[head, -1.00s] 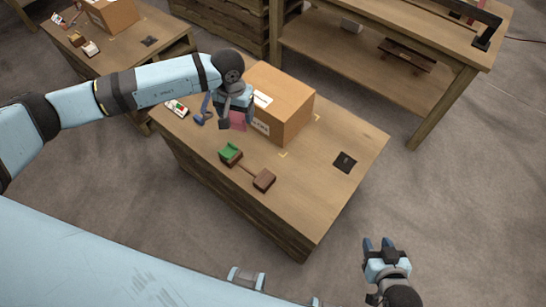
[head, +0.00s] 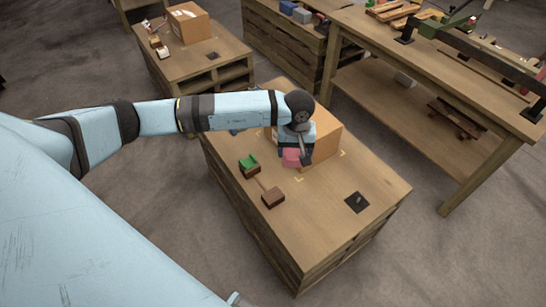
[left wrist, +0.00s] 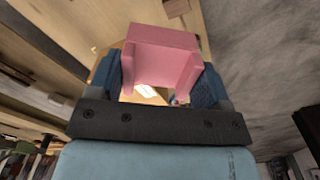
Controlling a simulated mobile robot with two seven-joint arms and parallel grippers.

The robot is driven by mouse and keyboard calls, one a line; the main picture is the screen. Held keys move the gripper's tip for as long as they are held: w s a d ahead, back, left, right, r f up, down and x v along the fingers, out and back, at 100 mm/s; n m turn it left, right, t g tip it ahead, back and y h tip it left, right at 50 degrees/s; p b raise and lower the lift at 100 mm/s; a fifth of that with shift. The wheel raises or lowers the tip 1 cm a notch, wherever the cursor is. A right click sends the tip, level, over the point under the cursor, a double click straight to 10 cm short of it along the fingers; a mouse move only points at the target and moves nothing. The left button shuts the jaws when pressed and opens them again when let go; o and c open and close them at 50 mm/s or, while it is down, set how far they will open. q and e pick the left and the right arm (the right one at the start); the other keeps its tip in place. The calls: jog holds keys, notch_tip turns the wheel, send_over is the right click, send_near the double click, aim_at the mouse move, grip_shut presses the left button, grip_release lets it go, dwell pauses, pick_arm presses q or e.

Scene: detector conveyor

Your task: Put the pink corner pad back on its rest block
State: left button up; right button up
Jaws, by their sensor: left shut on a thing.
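The pink corner pad (head: 291,158) is held in my left gripper (head: 298,152), above the table in front of the cardboard box. In the left wrist view the pad (left wrist: 165,62) sits between the two blue fingers, which are shut on it. Two brown rest blocks stand near the table's front left edge, joined by a thin bar. One block (head: 251,174) carries a green corner pad (head: 248,161). The other block (head: 273,198) is bare on top, nearer the camera than the pink pad. My right gripper is out of view.
The cardboard box (head: 326,143) stands on the wooden table (head: 325,225), partly hidden by my left arm and gripper. A dark square plate (head: 357,202) lies to the right. The table between plate and bare block is clear. Other benches stand behind.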

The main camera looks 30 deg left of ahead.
pick_arm(q)
jog(key=w+a+f+m+b, duration=0.1)
jog(key=a+f+m+b, duration=0.2)
jog(key=f+m, duration=0.3)
jog(key=w+a+f+m+b, duration=0.1)
jog(key=a+f+m+b, duration=0.3)
jog(key=m, duration=0.9)
jog(key=w+a+f+m+b, duration=0.1)
jog(key=a+f+m+b, duration=0.3)
jog(key=f+m+b, duration=0.3)
notch_tip(320, 180, down, 2)
jog(key=m, duration=0.2)
jog(key=shift+w+m, duration=0.25)
jog(key=shift+m, duration=0.05)
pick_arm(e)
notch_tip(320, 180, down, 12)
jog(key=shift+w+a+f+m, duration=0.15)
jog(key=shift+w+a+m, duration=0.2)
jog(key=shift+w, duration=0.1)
